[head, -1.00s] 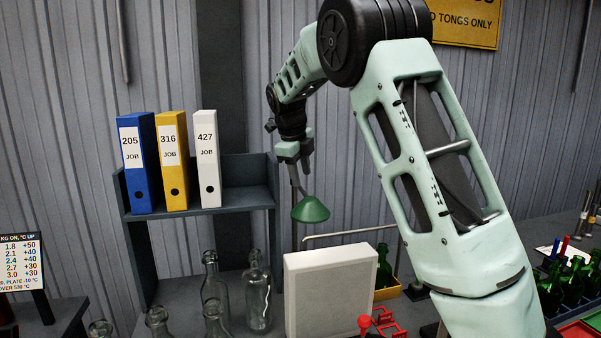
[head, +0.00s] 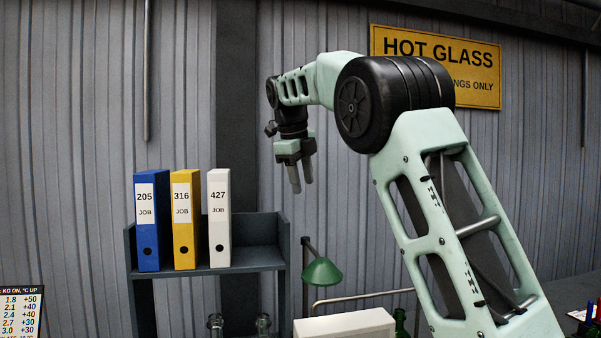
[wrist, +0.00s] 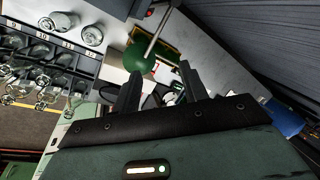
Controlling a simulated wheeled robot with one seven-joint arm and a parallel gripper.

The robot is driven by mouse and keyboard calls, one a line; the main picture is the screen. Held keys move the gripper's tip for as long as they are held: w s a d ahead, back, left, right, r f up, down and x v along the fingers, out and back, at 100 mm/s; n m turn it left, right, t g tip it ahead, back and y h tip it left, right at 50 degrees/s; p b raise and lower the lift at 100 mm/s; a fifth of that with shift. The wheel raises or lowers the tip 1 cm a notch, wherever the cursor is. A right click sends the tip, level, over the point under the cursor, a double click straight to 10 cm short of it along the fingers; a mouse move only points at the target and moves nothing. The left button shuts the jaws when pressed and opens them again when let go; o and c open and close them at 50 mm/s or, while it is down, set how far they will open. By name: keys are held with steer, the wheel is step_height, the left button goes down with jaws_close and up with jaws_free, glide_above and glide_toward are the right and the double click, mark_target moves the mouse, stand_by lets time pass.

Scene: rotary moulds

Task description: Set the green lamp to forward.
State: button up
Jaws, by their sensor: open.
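The green lamp (head: 321,273) has a cone-shaped shade on a dark upright post, just right of the dark shelf in the head view. Its shade tips down toward the right; its base is hidden behind the pale box. In the wrist view, the green shade (wrist: 139,57) shows just beyond my left finger, with a thin rod beside it. My gripper (head: 301,188) is above the lamp in the head view, fingers pointing down, apart and empty. The two fingers also show in the wrist view (wrist: 159,75), with nothing between them.
A shelf (head: 255,257) holds blue, yellow and white binders left of the lamp. A pale box (head: 345,325) stands in front of it, with a bent metal rod (head: 360,296) behind. Clear glass bottles (wrist: 60,20) stand at the wrist view's upper left. The wall is behind.

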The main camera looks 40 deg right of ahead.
steer(key=shift+v, duration=1.05)
